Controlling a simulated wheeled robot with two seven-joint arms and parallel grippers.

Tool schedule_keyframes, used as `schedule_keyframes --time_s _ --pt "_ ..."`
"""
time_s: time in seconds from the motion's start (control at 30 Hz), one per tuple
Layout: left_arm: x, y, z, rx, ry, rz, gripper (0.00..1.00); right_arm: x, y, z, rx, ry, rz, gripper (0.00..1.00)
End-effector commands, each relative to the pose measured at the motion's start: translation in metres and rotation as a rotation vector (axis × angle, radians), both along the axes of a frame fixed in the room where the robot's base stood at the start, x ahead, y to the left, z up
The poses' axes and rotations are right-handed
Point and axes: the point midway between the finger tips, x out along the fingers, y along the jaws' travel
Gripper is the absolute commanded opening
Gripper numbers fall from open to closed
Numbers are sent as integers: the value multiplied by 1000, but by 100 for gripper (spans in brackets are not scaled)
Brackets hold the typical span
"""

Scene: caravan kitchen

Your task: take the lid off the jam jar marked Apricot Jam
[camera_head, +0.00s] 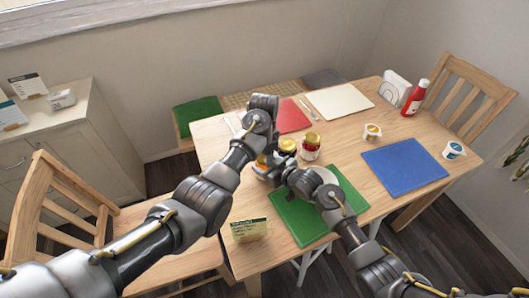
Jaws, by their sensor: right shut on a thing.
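An orange jar (261,166), partly hidden by my grippers, stands near the left side of the table; its label cannot be read. A gold lid (287,145) shows just behind my grippers; what is under it is mostly hidden. A red jar with a gold lid (311,147) stands to its right. My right gripper (275,168) is low beside the orange jar and shut on it, as far as the overlap lets me see. My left gripper (274,143) points down above and behind the orange jar. Its fingertips are hidden, so its opening cannot be told.
A green board (322,220) lies under my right arm, a blue board (405,165) to the right. A card (249,229) stands at the front edge. Mid-table right is partly clear.

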Motion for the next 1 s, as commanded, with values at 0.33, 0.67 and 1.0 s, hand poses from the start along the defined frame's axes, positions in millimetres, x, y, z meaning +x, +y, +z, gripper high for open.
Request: schedule_keyframes --time_s 0.33,0.67,1.0 --pt "-3 -2 -1 0 9 -7 75 0 -1 -1 -2 4 -3 0" --pt "-3 -4 19 -2 7 -9 75 1 -1 -1 -2 5 -3 0" --pt "-3 -4 46 -2 5 -8 75 -1 1 -2 -3 6 1 0"
